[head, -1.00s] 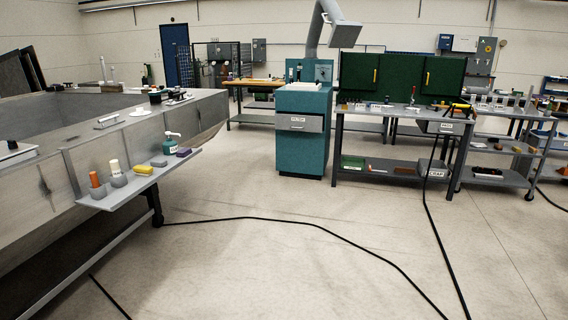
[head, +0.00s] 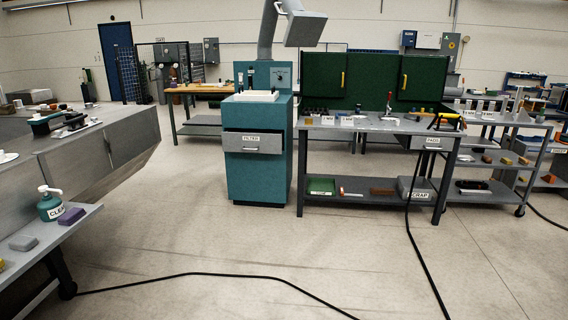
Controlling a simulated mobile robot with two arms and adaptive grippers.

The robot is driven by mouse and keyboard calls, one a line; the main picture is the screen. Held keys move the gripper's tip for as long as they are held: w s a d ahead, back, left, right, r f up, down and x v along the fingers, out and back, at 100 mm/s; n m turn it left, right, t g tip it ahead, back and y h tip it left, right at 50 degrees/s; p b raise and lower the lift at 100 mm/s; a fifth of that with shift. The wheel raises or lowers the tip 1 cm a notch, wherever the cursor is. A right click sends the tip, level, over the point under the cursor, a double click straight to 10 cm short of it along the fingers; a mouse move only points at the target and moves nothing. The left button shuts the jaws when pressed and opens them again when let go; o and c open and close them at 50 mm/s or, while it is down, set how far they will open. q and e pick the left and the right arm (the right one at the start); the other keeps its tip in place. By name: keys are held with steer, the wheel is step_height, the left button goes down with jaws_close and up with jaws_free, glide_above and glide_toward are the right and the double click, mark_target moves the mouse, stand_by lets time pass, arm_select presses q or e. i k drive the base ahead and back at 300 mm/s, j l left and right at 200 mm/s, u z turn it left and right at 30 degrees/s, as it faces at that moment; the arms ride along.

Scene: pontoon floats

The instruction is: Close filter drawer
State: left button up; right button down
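The filter drawer (head: 253,142) is a grey front labelled FILTER with a handle, in the upper part of a teal cabinet (head: 256,182) left of centre in the head view. Its front stands out a little from the cabinet face, with its top edge showing, so it looks partly open; how far is hard to tell from here. The cabinet stands some way off across the floor. Neither of my grippers is in view.
A grey workbench (head: 372,122) with green panels adjoins the cabinet on the right. A pontoon float (head: 85,155) and its side shelf (head: 48,246) fill the left. A black cable (head: 240,279) crosses the floor. The floor (head: 200,243) before the cabinet is otherwise open.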

mark_target(262, 141)
steer(key=i, duration=2.1)
